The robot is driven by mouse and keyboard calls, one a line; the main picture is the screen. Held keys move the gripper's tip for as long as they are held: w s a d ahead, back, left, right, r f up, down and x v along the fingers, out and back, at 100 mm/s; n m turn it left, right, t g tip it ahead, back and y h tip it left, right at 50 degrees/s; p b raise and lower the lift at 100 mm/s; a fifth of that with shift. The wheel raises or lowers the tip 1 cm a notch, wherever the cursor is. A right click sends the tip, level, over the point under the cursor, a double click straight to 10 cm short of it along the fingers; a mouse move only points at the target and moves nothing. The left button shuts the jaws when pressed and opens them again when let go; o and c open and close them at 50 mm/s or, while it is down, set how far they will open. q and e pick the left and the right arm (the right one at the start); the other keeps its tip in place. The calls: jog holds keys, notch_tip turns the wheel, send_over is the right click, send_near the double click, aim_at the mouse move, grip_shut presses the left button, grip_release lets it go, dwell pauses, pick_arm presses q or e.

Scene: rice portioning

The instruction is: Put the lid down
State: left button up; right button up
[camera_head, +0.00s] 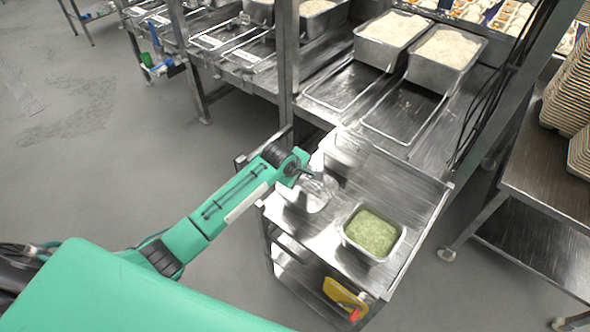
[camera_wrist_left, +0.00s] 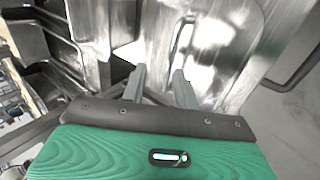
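A shiny lid (camera_head: 318,194) lies on the left part of the steel cart top, left of the pan of green food (camera_head: 348,240). It is glare-bright and its outline is hard to make out. My left gripper (camera_head: 306,172) is just above and beside it. In the left wrist view, the two fingers (camera_wrist_left: 158,76) stand apart with a gap and nothing clearly held between them. The bright metal lid (camera_wrist_left: 205,45) shows beyond the fingertips. Whether the fingertips touch it cannot be told. My right gripper is not in view.
The steel cart (camera_head: 395,185) has clear room at its right and back. A steel counter with rice pans (camera_head: 440,70) stands behind. A post (camera_head: 288,60) rises close to the cart. A side table (camera_head: 545,185) is at right.

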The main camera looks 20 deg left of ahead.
pick_arm(q)
jog(key=b+v, duration=0.1)
jog(key=v, duration=1)
jog(key=shift+s+r+b, duration=0.2)
jog(key=shift+b, duration=0.15)
jog(key=shift+f, duration=0.1)
